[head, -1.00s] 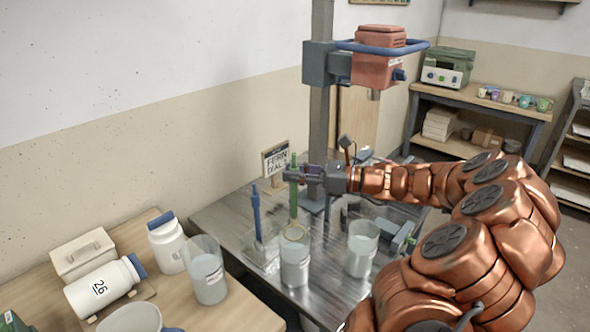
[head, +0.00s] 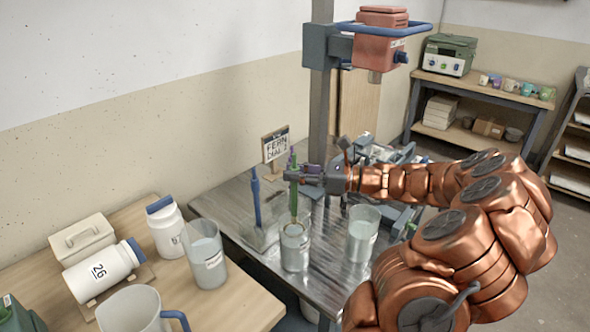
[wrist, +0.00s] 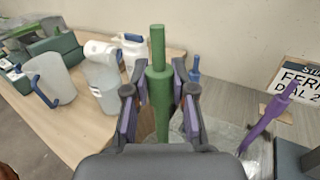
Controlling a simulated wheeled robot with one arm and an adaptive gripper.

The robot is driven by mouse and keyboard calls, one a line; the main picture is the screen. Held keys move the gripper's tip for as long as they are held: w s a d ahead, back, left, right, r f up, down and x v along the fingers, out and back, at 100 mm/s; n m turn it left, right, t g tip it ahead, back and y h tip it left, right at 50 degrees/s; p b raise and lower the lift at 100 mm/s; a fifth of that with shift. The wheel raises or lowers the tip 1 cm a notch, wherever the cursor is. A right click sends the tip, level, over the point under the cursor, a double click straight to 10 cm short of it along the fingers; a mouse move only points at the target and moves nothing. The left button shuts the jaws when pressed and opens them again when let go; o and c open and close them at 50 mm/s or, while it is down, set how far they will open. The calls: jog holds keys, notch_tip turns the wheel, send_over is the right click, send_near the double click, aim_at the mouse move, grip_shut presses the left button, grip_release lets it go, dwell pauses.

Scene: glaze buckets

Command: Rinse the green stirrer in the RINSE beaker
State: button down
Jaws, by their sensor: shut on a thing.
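My gripper (head: 308,175) is shut on the upright green stirrer (head: 293,200). In the wrist view the stirrer (wrist: 157,85) stands between the two fingers (wrist: 158,108). Its lower end is at the mouth of a clear labelled beaker (head: 295,256) at the front of the metal table; how deep it reaches is hard to tell. The beaker's label is too small to read. A second beaker (head: 361,240) with pale contents stands to the right. A third labelled beaker (head: 206,268) stands on the wooden table at left.
A blue stirrer (head: 256,205) stands upright just left of the green one. A purple stirrer (wrist: 265,117) leans at right in the wrist view, near a sign (head: 276,146). White bottles (head: 165,230) and a jug (head: 130,312) crowd the wooden table. A red-headed mixer column (head: 319,110) rises behind.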

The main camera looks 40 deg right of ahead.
jog(key=b, duration=0.3)
send_over(295, 222)
jog(key=shift+w+d+f, duration=0.15)
jog(key=shift+f, duration=2.05)
jog(key=shift+w+d+f, duration=0.1)
jog(key=shift+w+f, duration=0.05)
jog(key=shift+f, duration=2)
jog(key=shift+r+p, duration=0.15)
jog(key=shift+p, duration=0.15)
notch_tip(295, 222, up, 2)
jog(key=shift+r+p, duration=0.2)
jog(key=shift+p, duration=0.8)
jog(key=shift+f, duration=0.1)
jog(key=shift+f+b, duration=0.45)
jog(key=shift+f, duration=0.8)
